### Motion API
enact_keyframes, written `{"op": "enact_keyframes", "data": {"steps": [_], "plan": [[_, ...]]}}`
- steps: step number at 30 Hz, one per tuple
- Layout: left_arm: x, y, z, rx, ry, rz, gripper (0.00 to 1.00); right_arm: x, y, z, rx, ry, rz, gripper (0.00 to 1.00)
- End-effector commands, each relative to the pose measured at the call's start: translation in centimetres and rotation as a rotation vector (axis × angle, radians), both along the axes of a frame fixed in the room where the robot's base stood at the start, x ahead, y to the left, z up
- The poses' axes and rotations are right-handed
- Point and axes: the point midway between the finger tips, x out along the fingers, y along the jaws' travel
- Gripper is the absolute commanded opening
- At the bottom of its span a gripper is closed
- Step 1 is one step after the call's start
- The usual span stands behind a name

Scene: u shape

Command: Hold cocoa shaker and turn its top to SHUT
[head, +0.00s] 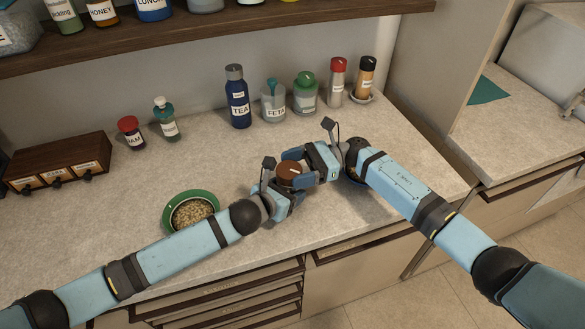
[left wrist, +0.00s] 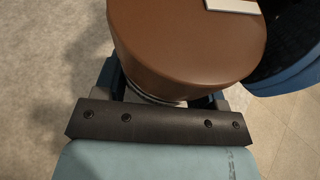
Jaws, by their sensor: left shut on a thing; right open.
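The cocoa shaker's brown top (head: 289,169) shows in the middle of the head view, above the counter's front part. It also fills the upper part of the left wrist view (left wrist: 185,45), with a white mark (left wrist: 232,5) at its upper edge. My left gripper (head: 288,187) is shut on the shaker below the top. The shaker's body is mostly hidden by the grippers. My right gripper (head: 298,166) is open, reaching in from the right with its fingers beside the brown top. One blue finger (left wrist: 290,75) shows close to the top; I cannot tell whether it touches.
A green bowl (head: 168,222) of grain-like bits sits left of the grippers. A blue TEA bottle (head: 237,98), a FETA tub (head: 273,104), a green-lidded jar (head: 305,94) and two shakers stand behind. A shelf (head: 200,36) overhangs the back. The counter's front middle is clear.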

Motion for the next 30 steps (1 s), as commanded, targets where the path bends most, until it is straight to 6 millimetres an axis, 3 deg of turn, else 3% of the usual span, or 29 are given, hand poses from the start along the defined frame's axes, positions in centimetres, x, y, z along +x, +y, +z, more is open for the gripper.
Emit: {"op": "enact_keyframes", "data": {"steps": [9,15,21,30], "plan": [[0.0,0.0,0.0,0.0,0.0,0.001,0.27,2.1,-6.2,-0.1,-0.002,0.0,-0.003,0.76],[0.0,0.0,0.0,0.0,0.0,0.001,0.27,3.2,-9.3,0.0,-0.001,0.001,0.0,0.76],[0.0,0.0,0.0,0.0,0.0,0.001,0.27,3.6,-10.5,0.0,0.0,0.0,0.0,0.76],[0.0,0.0,0.0,0.0,0.0,0.001,0.27,3.6,-10.6,0.0,0.0,0.0,0.001,0.76]]}}
